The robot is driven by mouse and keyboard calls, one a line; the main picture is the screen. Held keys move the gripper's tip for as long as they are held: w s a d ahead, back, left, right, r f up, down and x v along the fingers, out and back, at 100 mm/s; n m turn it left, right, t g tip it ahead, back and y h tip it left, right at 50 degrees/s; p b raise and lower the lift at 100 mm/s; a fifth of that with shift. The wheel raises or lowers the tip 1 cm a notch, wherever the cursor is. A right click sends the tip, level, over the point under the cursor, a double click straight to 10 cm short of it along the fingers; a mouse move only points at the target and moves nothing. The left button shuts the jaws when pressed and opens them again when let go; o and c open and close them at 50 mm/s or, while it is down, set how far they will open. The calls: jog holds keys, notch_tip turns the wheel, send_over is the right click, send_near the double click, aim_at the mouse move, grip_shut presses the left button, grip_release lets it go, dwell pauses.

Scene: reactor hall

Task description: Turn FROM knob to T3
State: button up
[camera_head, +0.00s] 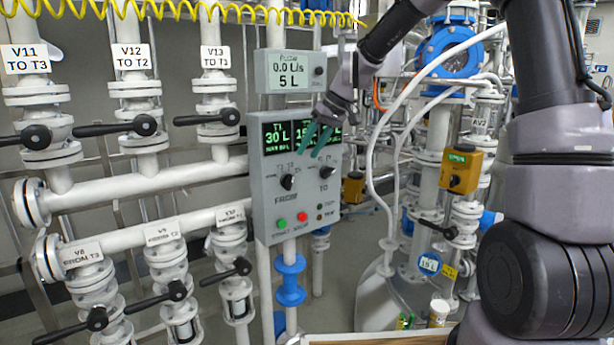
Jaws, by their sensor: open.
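The grey control panel (268,213) stands on a post in the middle of the view. Its FROM knob (287,182) is a small dark knob on the lower left of the panel face, with a label below it. The TO knob (326,172) is to its right. Small position labels around the knobs are too small to read surely. My gripper (315,140) is open, its teal fingers in front of the panel's screens, above and to the right of the FROM knob. The fingers partly hide the right screen. I see nothing between them.
A green button (281,223) and a red button (302,217) sit below the knobs. A flow display (289,75) is above the panel. Pipes with black valve handles (140,126) fill the left. A tank (375,300) with white hoses stands right of the panel.

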aim_at(292, 183)
jog(key=x, duration=1.1)
jog(key=shift+w, duration=0.25)
jog(key=shift+c, duration=0.3)
grip_shut()
